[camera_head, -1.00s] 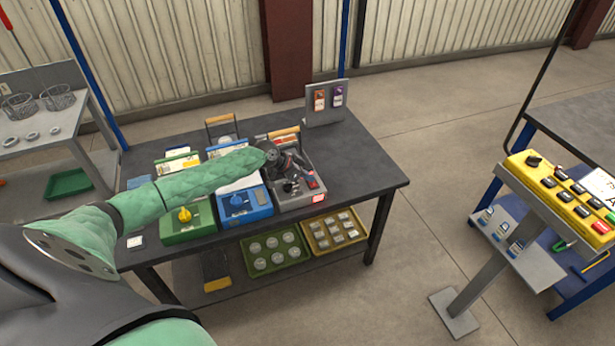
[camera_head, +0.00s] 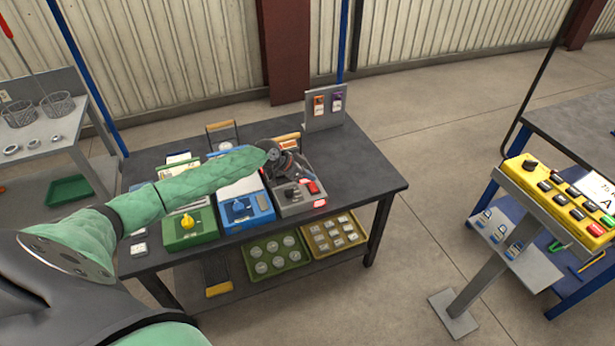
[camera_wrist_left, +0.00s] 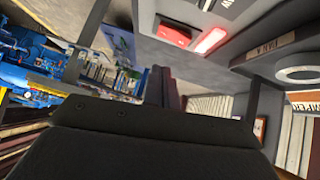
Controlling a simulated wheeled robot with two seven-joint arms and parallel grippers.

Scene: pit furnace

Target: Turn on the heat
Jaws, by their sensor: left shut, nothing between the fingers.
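A grey box unit (camera_head: 301,204) stands at the right of a row on the dark table. Its front face bears a black knob (camera_head: 291,193), a red switch (camera_head: 313,187) and a lit red lamp (camera_head: 319,203). My left gripper (camera_head: 293,167) is shut and empty, just above and behind those controls; contact cannot be told. In the left wrist view the red switch (camera_wrist_left: 173,34) and the glowing lamp (camera_wrist_left: 211,40) show at the top, beyond the dark gripper body. My right gripper is not in view.
A blue unit (camera_head: 239,208) and a green unit (camera_head: 187,228) stand left of the grey one. An upright panel (camera_head: 324,108) with two tags is at the back right. The table's right end (camera_head: 365,180) is clear. A yellow control box (camera_head: 562,205) stands on a post at right.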

